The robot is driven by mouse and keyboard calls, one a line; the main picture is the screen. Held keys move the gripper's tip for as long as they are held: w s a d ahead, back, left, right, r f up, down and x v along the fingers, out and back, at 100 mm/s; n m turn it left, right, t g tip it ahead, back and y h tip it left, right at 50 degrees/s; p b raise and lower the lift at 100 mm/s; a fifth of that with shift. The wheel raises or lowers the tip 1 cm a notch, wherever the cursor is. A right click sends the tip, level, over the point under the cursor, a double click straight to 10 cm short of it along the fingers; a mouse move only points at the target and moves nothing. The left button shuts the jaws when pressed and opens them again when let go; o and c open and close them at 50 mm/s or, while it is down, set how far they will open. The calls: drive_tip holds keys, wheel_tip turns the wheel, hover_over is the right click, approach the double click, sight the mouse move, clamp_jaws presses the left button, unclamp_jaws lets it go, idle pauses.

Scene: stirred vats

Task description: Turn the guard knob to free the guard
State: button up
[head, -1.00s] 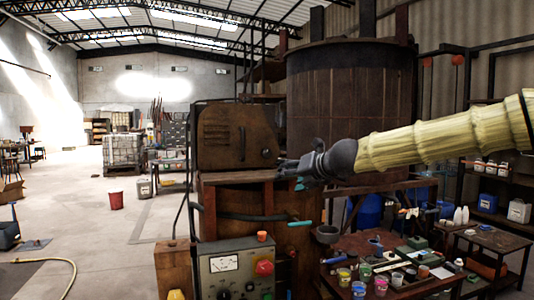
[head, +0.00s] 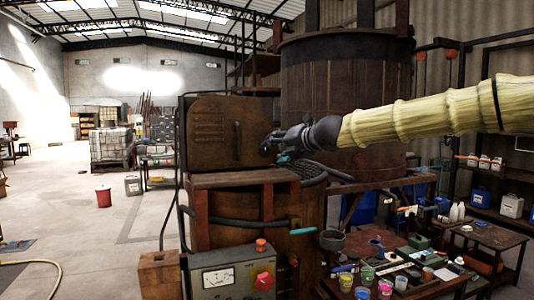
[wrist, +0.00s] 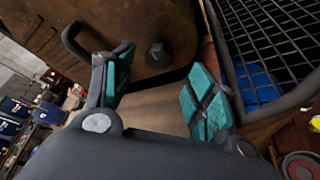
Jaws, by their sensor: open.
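The guard (head: 212,125) is a rusty brown metal panel with vent slots, on top of the brown machine body. It also fills the top of the wrist view (wrist: 125,20). A dark bar handle (wrist: 76,38) stands on it. The dark round guard knob (wrist: 158,56) sits near the guard's edge, to the right of the handle in the wrist view. My gripper (wrist: 160,78) is open, its teal-padded fingers on either side of the line to the knob, which appears beyond the fingertips and untouched. In the head view my gripper (head: 268,150) covers the knob.
A wire mesh panel (wrist: 275,55) lies close to the right finger in the wrist view. A large brown vat (head: 345,105) stands behind my arm. A control box with a gauge (head: 228,278) is at the lower front. A cluttered bench (head: 370,245) is at the right.

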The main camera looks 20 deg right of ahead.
sight(266, 151)
drive_tip(key=shift+x, duration=2.8)
drive_tip(key=shift+r, duration=0.1)
drive_tip(key=shift+c, duration=0.2)
drive_tip(key=c, duration=1)
